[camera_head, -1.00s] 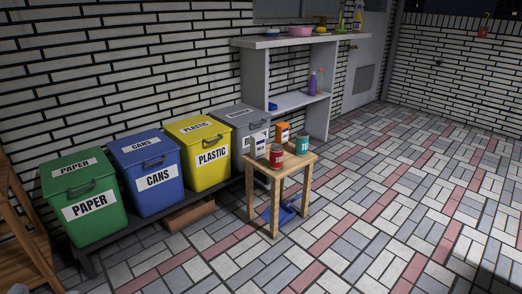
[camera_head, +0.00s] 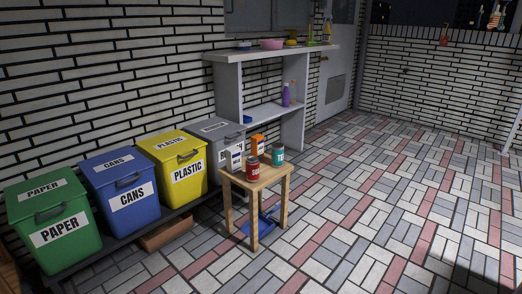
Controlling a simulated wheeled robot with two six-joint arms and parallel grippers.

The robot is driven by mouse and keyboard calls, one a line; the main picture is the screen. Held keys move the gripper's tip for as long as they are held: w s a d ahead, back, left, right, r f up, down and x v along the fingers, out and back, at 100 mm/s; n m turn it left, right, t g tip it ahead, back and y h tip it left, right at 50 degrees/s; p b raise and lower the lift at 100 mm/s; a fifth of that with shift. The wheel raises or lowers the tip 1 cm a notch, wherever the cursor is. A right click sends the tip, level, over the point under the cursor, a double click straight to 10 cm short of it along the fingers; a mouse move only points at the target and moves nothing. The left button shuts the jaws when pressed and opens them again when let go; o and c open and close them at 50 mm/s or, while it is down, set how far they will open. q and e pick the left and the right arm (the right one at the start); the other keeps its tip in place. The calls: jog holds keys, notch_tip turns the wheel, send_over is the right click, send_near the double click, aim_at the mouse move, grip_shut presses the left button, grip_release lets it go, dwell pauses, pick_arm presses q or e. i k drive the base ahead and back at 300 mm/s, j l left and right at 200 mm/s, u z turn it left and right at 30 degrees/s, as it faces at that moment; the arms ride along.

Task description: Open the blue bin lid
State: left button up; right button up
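The blue bin (camera_head: 134,208) stands in a row of bins along the brick wall, with a white CANS label on its front. Its blue lid (camera_head: 119,166) is shut and has a CANS label and a dark handle (camera_head: 128,181) at the front. The bin is between the green PAPER bin (camera_head: 52,226) and the yellow PLASTIC bin (camera_head: 172,170). Neither of my grippers is in view.
A grey bin (camera_head: 222,139) stands at the row's far end. A small wooden table (camera_head: 262,184) with cans and boxes stands in front of the bins. A white shelf unit (camera_head: 229,84) is behind. The tiled floor at right (camera_head: 370,190) is clear.

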aim_at(106, 169)
jog(key=i+j+z, duration=0.1)
jog(key=i+j, duration=0.35)
jog(key=i, duration=0.2)
jog(key=i+j, duration=0.5)
jog(key=i+z, duration=0.05)
jog(key=i, duration=0.05)
